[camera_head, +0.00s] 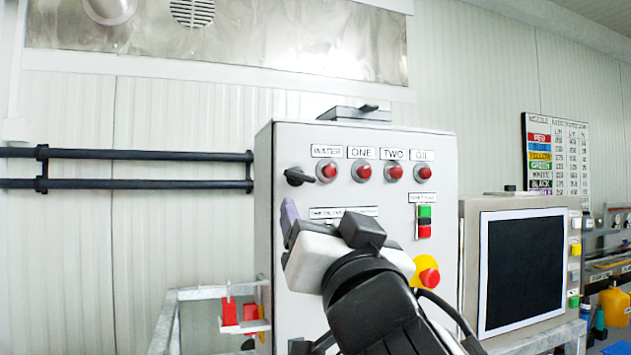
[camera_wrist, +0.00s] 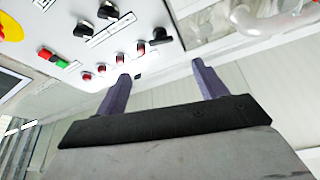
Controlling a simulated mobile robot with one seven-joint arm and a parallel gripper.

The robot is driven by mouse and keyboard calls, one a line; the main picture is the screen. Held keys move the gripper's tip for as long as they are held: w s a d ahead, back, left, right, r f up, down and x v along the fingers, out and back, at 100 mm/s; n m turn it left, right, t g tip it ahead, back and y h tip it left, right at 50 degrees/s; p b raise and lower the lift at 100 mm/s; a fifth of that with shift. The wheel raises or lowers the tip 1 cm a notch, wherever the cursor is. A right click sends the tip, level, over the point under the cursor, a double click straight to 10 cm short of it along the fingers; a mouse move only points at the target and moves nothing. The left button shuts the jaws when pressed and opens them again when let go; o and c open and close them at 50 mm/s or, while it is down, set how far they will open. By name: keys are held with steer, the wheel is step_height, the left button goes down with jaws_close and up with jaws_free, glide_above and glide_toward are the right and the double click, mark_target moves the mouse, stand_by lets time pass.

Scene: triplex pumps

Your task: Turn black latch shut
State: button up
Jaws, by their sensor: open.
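The black latch (camera_head: 299,176) is a rotary handle at the upper left of the grey control cabinet's front, left of the WATER lamp. Its handle lies roughly sideways, its end towards the lamp. In the wrist view the latch (camera_wrist: 160,37) shows beyond the fingertips, between the lines of the two fingers. My gripper (camera_wrist: 161,70) is open and empty, with its purple fingers well apart. In the head view my gripper (camera_head: 289,215) is just below the latch, apart from it in the picture. The second finger is hidden there.
Several red lamps (camera_head: 364,172) run in a row right of the latch. Two black knobs (camera_wrist: 83,30) sit lower on the panel. A red and yellow stop button (camera_head: 428,276) and a screen (camera_head: 522,268) are to the right. Black pipes (camera_head: 140,155) run along the left wall.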

mark_target(301, 178)
steer(key=p+x, duration=0.4)
steer(key=x, duration=0.8)
steer(key=shift+a, duration=0.1)
steer(key=shift+w+a+r, duration=0.1)
steer(key=shift+w+r, duration=0.05)
steer(key=shift+w, duration=0.4)
steer(key=c, duration=1)
steer(key=shift+n+g+y, duration=0.4)
steer(key=shift+n+y, duration=0.9)
steer(key=shift+n, duration=1)
steer(key=o, duration=1)
